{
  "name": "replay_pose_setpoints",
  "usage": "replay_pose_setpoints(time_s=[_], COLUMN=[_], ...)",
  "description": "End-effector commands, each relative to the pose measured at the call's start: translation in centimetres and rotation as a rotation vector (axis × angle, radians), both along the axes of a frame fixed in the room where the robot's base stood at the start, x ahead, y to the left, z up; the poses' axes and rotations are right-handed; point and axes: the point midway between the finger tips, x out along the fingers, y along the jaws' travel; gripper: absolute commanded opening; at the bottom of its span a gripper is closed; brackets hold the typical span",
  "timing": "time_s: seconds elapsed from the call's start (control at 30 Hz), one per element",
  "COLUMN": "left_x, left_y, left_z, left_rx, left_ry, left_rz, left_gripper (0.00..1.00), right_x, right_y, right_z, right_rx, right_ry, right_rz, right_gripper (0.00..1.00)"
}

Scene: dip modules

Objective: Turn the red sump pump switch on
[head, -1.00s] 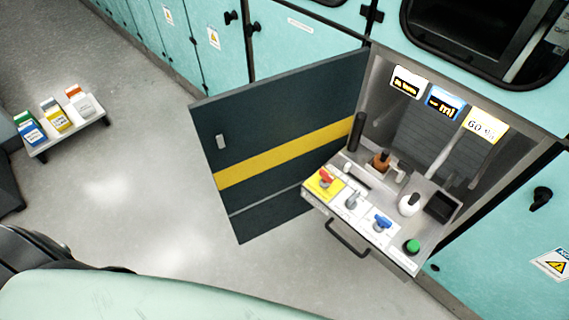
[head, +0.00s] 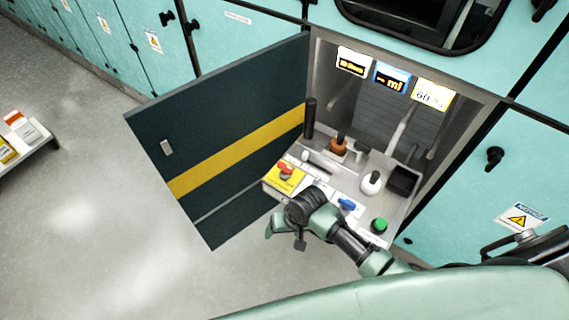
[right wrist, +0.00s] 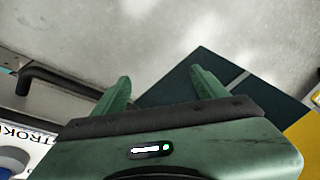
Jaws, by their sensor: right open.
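The red switch (head: 286,168) sits on a yellow plate (head: 279,181) at the left front corner of the control panel in the open cabinet. My right gripper (head: 284,236) is in front of the panel's front edge, below the red switch in the head view, and apart from it. Its fingers are spread and empty. In the right wrist view the open fingers (right wrist: 160,80) have floor and the dark door beyond them. The red switch does not show in that view. My left gripper is not in view.
A blue switch (head: 346,204) and a green button (head: 379,225) are farther right on the panel. The dark cabinet door (head: 225,120) stands open at left. A dark bar handle (right wrist: 45,80) is near the gripper. Lit displays (head: 392,77) hang above the panel.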

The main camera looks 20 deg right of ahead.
Motion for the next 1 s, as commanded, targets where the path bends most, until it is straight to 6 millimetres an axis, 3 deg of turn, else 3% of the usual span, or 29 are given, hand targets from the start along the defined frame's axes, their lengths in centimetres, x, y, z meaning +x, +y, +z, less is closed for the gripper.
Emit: replay_pose_setpoints(time_s=[0.3,0.5,0.7,0.83,1.0], left_x=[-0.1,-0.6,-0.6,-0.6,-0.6], left_y=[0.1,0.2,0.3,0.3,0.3], left_z=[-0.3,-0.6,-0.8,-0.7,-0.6], left_rx=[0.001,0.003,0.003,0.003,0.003], left_ry=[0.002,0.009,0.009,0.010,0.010], left_rz=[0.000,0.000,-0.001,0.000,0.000], left_gripper=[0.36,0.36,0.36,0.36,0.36], right_x=[7.8,14.0,17.2,17.7,17.7], right_y=[0.6,-2.3,-5.2,-5.8,-5.8], right_z=[4.8,10.7,15.3,16.0,13.9], right_rx=[0.001,-0.073,-0.125,-0.137,-0.138], right_ry=[0.104,0.194,0.227,0.236,0.238], right_rz=[-0.207,-0.491,-0.709,-0.762,-0.769], right_gripper=[0.73,0.73,0.73,0.73,0.73])
